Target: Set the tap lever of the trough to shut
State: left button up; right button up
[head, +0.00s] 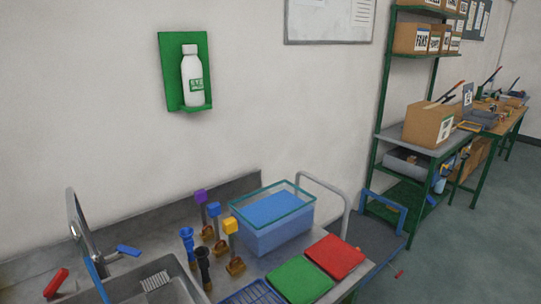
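A grey metal basin (183,286) is set in the bench at the bottom left, cut off by the frame edge. A tall grey spout (80,222) rises behind it. A red lever (56,282) lies left of the spout and a blue lever (128,250) right of it. I cannot tell which of them is the tap lever of the trough, nor whether either is open or shut. A blue, clear-rimmed tub (272,222) stands further right on the bench. Neither of my grippers is in view.
Several upright fittings with purple (201,196), blue and yellow tops stand between basin and tub. A green board (300,280), a red board (335,257) and a blue wire rack (254,294) lie at the front. A blue-railed cart (375,240) stands right of the bench; open floor lies beyond.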

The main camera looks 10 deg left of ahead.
aim_at(121, 249)
jog(key=u, duration=1.45)
